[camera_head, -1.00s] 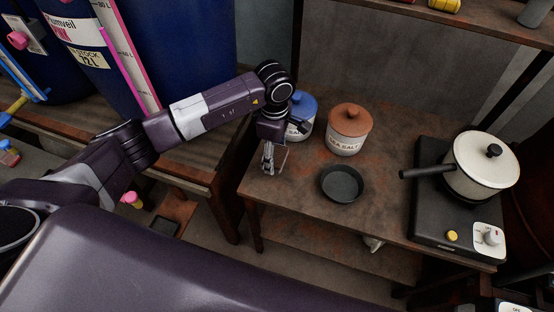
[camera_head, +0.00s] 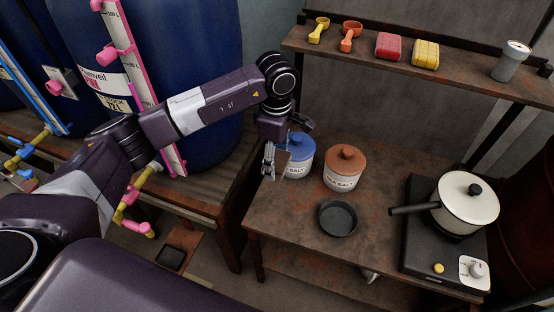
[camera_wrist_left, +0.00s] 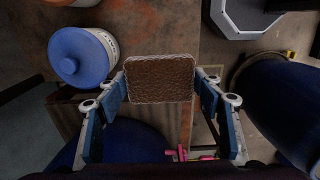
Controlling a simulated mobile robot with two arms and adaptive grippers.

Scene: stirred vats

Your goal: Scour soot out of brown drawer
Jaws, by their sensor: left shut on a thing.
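My left gripper (camera_head: 269,163) is above the left edge of the rusty-brown table, left of the blue-lidded salt jar. In the left wrist view its two blue-padded fingers (camera_wrist_left: 160,92) are shut on a brown, rough-faced rectangular pad (camera_wrist_left: 160,78) with a pale rim. The pad is small and partly hidden in the head view. I cannot make out a brown drawer or soot for certain in either view. My right gripper is not in view.
On the table (camera_head: 290,225) stand a blue-lidded jar (camera_head: 298,160), a brown-lidded jar (camera_head: 344,172), a dark pan (camera_head: 338,218) and a hotplate with a pot (camera_head: 466,205).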

